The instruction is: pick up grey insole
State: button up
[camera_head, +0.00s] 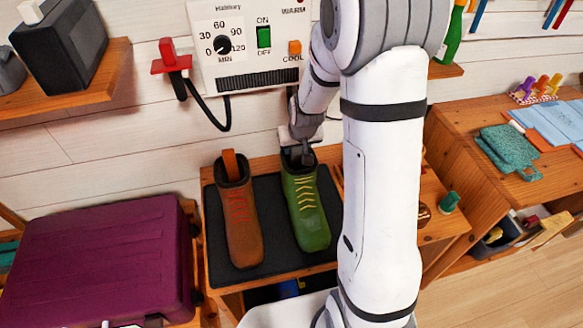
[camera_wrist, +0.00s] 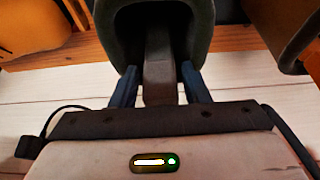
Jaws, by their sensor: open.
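A green boot (camera_head: 306,208) with yellow laces stands on a dark mat (camera_head: 270,188). In the wrist view its opening (camera_wrist: 112,22) is at the top middle. A grey-brown strip, seemingly the grey insole (camera_wrist: 159,62), sticks out of that opening. My gripper (camera_wrist: 160,84) is open, with one dark finger on each side of the strip; I cannot tell whether they touch it. In the head view my gripper (camera_head: 298,156) is at the boot's top and hides most of the opening and the insole.
A brown boot (camera_head: 240,222) with an orange insole (camera_head: 231,165) stands just left of the green one. A purple suitcase (camera_head: 95,260) is at left. A control box (camera_head: 250,45) hangs on the wall behind. A small green item (camera_head: 449,201) stands at right.

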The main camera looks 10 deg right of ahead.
jog(key=shift+f, duration=0.1)
grip_shut()
dwell(0.4)
